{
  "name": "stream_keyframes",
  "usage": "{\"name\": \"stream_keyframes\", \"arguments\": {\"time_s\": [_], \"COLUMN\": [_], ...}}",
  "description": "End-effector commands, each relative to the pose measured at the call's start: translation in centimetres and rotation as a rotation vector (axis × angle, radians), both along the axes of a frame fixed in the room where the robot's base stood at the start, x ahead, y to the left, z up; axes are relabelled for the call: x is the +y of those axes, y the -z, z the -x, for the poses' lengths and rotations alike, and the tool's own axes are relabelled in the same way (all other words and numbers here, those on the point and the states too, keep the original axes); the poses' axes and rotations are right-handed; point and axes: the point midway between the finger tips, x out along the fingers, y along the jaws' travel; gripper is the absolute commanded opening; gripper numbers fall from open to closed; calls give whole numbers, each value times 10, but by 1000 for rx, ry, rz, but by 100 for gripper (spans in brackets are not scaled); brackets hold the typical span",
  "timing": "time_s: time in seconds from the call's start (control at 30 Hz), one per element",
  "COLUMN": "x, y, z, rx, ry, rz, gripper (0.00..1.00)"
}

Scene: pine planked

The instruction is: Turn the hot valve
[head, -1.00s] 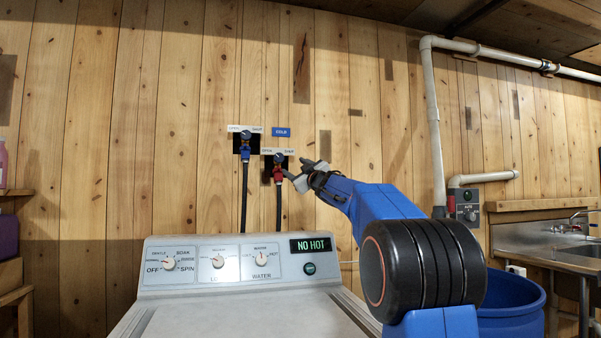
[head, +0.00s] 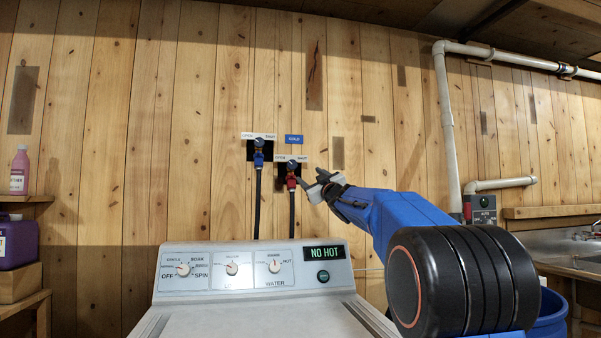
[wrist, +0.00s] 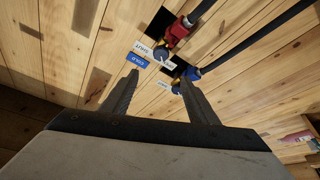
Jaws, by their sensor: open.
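Two valves sit in dark wall openings, each under a white plate marked OPEN at left and SHUT at right. The red-bodied valve (head: 292,178) is lower and to the right; the blue-bodied valve (head: 258,157) is higher and to the left. A blue COLD sign (head: 294,139) is above the red valve. The red valve (wrist: 177,33) and blue valve (wrist: 190,74) also show in the wrist view. Their round knobs are too small to read a setting. My gripper (head: 314,182) is open and empty, just right of the red valve, apparently not touching it.
The washer (head: 250,270) stands below, its display (head: 323,253) reading NO HOT. Dark hoses (head: 291,215) hang from both valves. A white pipe (head: 446,130) runs down the wall at right, near a grey switch box (head: 481,208). Bottles stand on shelves at left.

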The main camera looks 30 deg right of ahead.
Motion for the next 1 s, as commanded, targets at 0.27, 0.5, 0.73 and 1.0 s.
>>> {"name": "stream_keyframes", "arguments": {"time_s": [0.27,0.5,0.73,1.0], "x": [15,17,12,5], "y": [9,12,2,-13], "z": [-5,-9,-33,-70], "rx": [-52,-60,-60,-60], "ry": [-3,0,-1,-1], "rz": [-210,-264,-262,-261], "gripper": [54,54,54,54]}}
